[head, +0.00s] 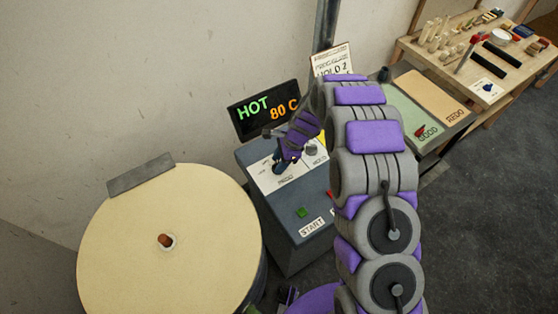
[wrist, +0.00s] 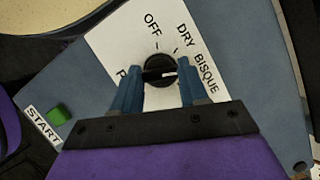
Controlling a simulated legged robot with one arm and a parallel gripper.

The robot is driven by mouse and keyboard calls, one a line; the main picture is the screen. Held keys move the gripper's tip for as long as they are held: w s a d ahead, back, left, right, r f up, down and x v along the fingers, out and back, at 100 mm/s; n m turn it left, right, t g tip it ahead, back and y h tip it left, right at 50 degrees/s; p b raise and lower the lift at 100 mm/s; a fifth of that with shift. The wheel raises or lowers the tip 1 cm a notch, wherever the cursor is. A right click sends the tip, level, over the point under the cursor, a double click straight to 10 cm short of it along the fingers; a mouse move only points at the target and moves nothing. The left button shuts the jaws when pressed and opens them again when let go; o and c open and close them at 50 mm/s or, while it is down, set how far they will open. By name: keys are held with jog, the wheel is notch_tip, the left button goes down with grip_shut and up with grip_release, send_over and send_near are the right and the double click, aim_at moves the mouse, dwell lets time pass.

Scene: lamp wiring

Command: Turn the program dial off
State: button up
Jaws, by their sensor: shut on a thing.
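The program dial (wrist: 154,64) is a round black knob with a white mark, on a white plate lettered OFF, DRY and BISQUE. A further label at the left is partly hidden by a finger. In the wrist view, my gripper (wrist: 159,77) has its blue fingers on both sides of the dial, shut on it. The white mark lies on the right side of the knob, away from OFF at the upper left and toward the BISQUE side. In the head view, my gripper (head: 281,165) is at the control box's sloped top and hides most of the dial.
The grey control box (head: 285,230) has a second knob (head: 311,149), a green START button (head: 302,212) and a display (head: 264,110) reading HOT 80 C. A round kiln lid (head: 120,250) stands left. A GOOD/REDO board (head: 440,97) and a tool bench (head: 470,85) stand right.

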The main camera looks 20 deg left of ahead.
jog(key=shift+w, duration=0.15)
jog(key=n+g+h, duration=0.1)
jog(key=n, duration=0.4)
jog(key=shift+w+a, duration=0.1)
jog(key=shift+a, duration=0.05)
jog(key=n, duration=0.2)
jog(key=n+g+h, duration=0.1)
jog(key=n, duration=0.1)
jog(key=shift+a+n+h, duration=0.15)
jog(key=shift+n+h, duration=0.15)
jog(key=n+h, duration=0.1)
jog(key=n, duration=0.3)
jog(key=shift+a+h+b, duration=0.1)
jog(key=shift+h+b, duration=0.3)
jog(key=shift+a+r+n+h, duration=0.1)
jog(key=shift+n+h, duration=0.6)
jog(key=shift+n, duration=1.3)
jog(key=o, duration=1)
jog(key=shift+a, duration=0.1)
jog(key=shift+o, duration=0.3)
